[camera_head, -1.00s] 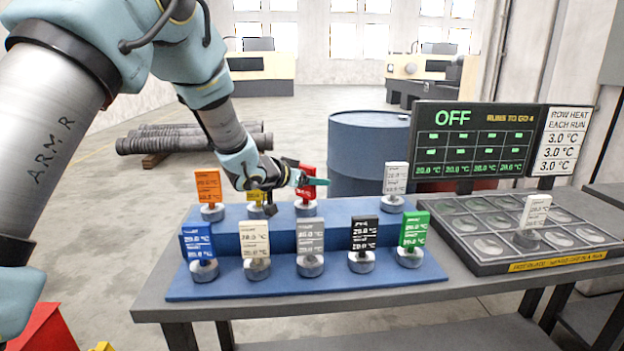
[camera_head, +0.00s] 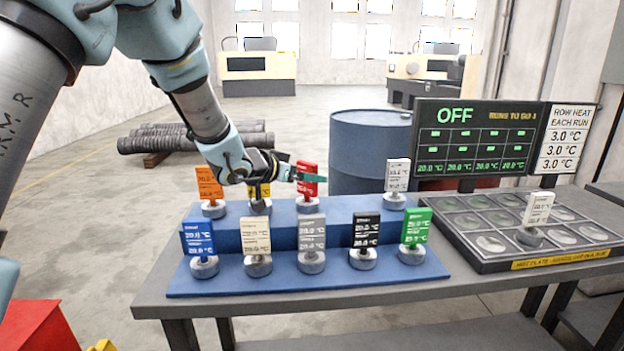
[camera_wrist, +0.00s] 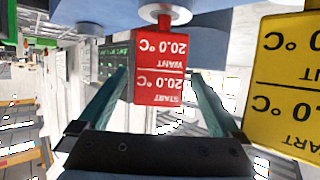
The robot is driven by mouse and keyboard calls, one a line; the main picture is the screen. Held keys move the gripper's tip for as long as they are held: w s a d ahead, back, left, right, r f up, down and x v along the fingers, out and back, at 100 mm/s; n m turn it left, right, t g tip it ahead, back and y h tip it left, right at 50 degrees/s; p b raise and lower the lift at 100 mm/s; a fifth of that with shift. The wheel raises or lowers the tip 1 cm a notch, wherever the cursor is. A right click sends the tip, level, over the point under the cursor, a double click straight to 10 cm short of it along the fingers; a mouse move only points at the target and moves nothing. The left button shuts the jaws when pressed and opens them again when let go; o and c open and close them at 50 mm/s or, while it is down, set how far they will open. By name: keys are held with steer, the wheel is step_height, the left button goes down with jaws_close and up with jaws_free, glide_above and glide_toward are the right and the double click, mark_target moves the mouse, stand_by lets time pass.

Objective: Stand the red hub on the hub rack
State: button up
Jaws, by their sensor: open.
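The red hub (camera_head: 307,180) stands on the upper step of the blue hub rack (camera_head: 330,283), in the back row. In the wrist view the red hub (camera_wrist: 163,70) shows upside down, its tag reading 20.0 °C, with its round base at the top. My gripper (camera_head: 310,178) is at the red hub's tag in the head view. In the wrist view my gripper (camera_wrist: 165,92) is open, with one teal finger on each side of the red tag and gaps visible. The tag's lower left is partly hidden by a finger in the head view.
A yellow hub (camera_wrist: 285,75) stands close beside, behind my wrist. Orange (camera_head: 209,186), white (camera_head: 397,175), blue, cream, grey, black and green hubs share the rack.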

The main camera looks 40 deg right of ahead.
steer(key=b+v, duration=0.1)
steer(key=v, duration=0.7)
steer(key=shift+a, duration=0.1)
